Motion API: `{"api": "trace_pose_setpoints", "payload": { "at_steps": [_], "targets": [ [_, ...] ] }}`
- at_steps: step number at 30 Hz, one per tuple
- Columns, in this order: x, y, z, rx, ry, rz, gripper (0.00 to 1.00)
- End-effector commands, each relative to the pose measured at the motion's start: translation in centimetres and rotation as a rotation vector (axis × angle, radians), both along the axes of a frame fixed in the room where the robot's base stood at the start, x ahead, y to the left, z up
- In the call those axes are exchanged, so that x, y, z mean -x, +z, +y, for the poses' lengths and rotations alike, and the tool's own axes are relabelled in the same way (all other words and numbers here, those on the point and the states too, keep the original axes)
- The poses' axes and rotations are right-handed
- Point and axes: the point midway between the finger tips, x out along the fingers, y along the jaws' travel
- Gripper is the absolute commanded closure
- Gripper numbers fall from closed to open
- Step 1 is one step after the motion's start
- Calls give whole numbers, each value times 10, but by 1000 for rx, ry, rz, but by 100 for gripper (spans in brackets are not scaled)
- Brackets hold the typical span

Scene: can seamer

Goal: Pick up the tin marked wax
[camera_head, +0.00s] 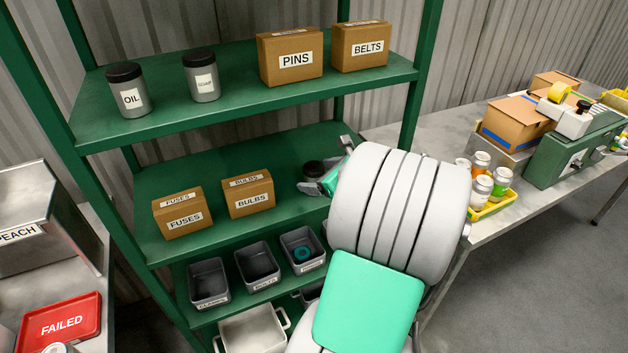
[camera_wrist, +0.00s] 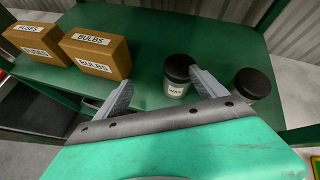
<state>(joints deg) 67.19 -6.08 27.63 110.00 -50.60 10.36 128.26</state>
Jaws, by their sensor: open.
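Boxes marked fuses (camera_head: 178,212) and bulbs (camera_head: 248,193) stand left on the same shelf. The upper shelf holds an oil tin (camera_head: 128,90), another labelled tin (camera_head: 201,77), and boxes marked pins (camera_head: 291,56) and belts (camera_head: 360,46). Green posts (camera_head: 412,90) frame the shelves.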

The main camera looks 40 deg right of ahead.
Motion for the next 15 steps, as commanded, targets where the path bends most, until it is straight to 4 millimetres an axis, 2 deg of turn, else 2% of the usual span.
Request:
{"api": "trace_pose_setpoints", "payload": {
  "at_steps": [1,4,11,15],
  "targets": [
    [9,-2,-18,-85,-83,-37,19],
    [14,0,-35,-190,-171,-87,19],
    [-12,-13,-38,-210,-183,-95,19],
    [-33,-25,-38,-209,-180,-91,19]
  ]
}}
